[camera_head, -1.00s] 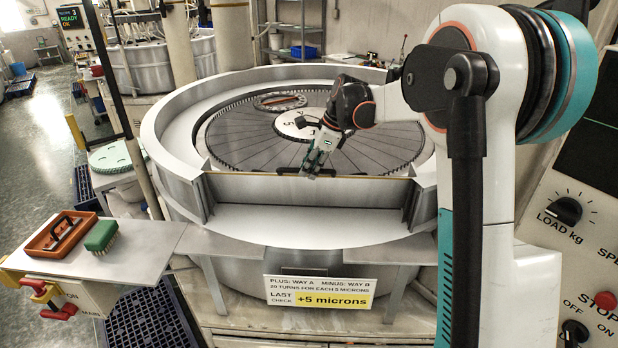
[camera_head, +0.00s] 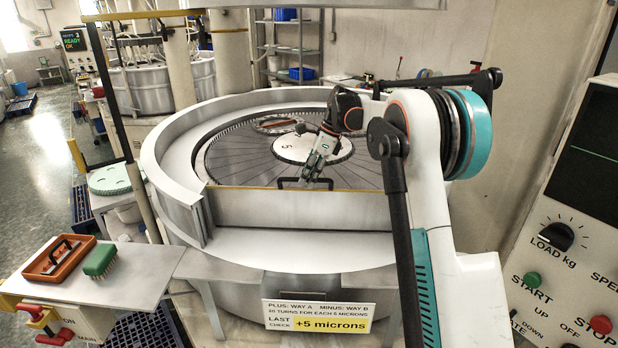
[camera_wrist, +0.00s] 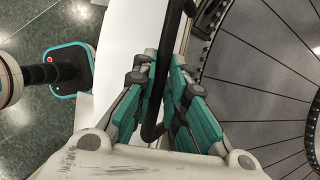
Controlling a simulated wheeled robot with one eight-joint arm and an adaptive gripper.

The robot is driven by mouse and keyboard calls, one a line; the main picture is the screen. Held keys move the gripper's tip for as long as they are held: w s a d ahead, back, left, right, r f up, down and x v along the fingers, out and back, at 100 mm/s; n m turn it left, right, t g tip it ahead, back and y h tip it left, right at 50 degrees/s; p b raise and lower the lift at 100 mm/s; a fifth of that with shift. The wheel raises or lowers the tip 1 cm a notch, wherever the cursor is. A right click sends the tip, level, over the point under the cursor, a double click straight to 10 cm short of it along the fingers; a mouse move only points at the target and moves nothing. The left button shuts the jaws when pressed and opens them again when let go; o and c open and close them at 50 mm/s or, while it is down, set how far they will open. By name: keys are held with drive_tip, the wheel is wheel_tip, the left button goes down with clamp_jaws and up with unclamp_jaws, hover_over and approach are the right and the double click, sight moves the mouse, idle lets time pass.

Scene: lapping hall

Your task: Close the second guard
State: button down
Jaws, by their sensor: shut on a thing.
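The guard is a pale metal panel (camera_head: 300,208) with a yellow top edge, standing across the front opening of the round lapping machine's rim. A dark bar handle (camera_head: 288,183) sits at its top edge. My gripper (camera_head: 312,174) reaches down from behind and is at this handle. In the wrist view the dark handle (camera_wrist: 172,45) runs between the teal finger pads of my gripper (camera_wrist: 165,75), which are shut around it. The guard's right end is hidden behind my arm.
The slotted lapping plate (camera_head: 240,155) lies behind the guard. A side shelf (camera_head: 130,280) at front left holds an orange tray (camera_head: 45,268) and a green brush (camera_head: 100,260). A control panel (camera_head: 555,270) stands at right. A pale beam (camera_head: 250,12) crosses the top.

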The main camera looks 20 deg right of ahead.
drive_tip(key=shift+w+r, duration=0.2)
drive_tip(key=c, duration=1.8)
unclamp_jaws()
drive_tip(key=shift+o, duration=1)
drive_tip(key=shift+w+d+f, duration=0.15)
drive_tip(key=shift+w+f, duration=0.05)
drive_tip(key=shift+s, duration=0.1)
drive_tip(key=shift+r, duration=0.15)
drive_tip(key=v, duration=1.1)
drive_tip(key=shift+r, duration=0.4)
drive_tip(key=shift+s, duration=0.15)
